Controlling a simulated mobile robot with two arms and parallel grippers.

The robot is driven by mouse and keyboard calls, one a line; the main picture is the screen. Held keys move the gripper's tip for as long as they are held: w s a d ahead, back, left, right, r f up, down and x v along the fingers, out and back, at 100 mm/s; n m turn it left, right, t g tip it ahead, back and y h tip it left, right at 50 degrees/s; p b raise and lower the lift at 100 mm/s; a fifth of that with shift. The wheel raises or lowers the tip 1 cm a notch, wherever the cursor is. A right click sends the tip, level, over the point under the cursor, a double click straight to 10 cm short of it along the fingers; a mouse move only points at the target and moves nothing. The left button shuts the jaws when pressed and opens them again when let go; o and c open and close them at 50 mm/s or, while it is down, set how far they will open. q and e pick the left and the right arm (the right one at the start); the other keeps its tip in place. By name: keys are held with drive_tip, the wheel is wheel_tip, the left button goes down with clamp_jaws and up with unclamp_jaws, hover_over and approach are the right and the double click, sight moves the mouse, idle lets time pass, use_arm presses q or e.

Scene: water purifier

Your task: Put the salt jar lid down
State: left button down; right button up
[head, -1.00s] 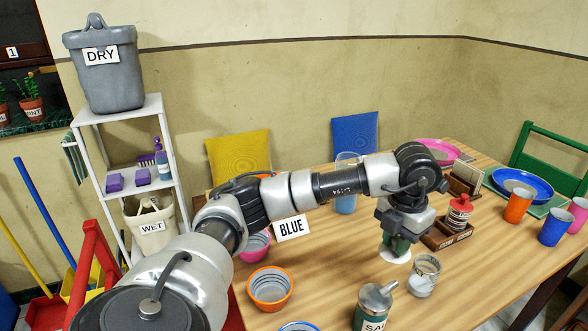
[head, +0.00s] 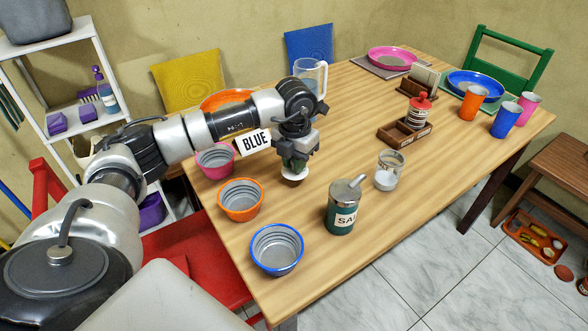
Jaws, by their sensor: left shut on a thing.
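My left gripper (head: 294,160) reaches over the table's left half, pointing down. It is shut on the lid (head: 295,173), a small white disc with a brown underside, just below green parts at the fingertips. I cannot tell whether the lid touches the table. A clear glass jar (head: 388,170) with white contents stands open to the right of the gripper. A teal container (head: 342,210) with a metal spouted top and a label reading "SAL", partly turned away, stands in front. My right gripper is out of view.
Pink (head: 215,158), orange (head: 241,200) and blue (head: 277,250) bowls line the table's left edge. A "BLUE" sign (head: 254,142) and a clear pitcher (head: 310,76) are close to my arm. A wooden caddy (head: 404,134) stands farther right. The table's front right is clear.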

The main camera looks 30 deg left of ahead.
use_arm(q)
wheel_tip(320, 180, down, 3)
drive_tip(key=shift+r, duration=0.2)
drive_tip(key=shift+f, duration=0.1)
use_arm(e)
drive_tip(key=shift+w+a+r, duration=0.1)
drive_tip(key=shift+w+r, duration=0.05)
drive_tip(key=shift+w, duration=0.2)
use_arm(q)
drive_tip(key=shift+f, duration=0.15)
drive_tip(key=c, duration=1)
unclamp_jaws()
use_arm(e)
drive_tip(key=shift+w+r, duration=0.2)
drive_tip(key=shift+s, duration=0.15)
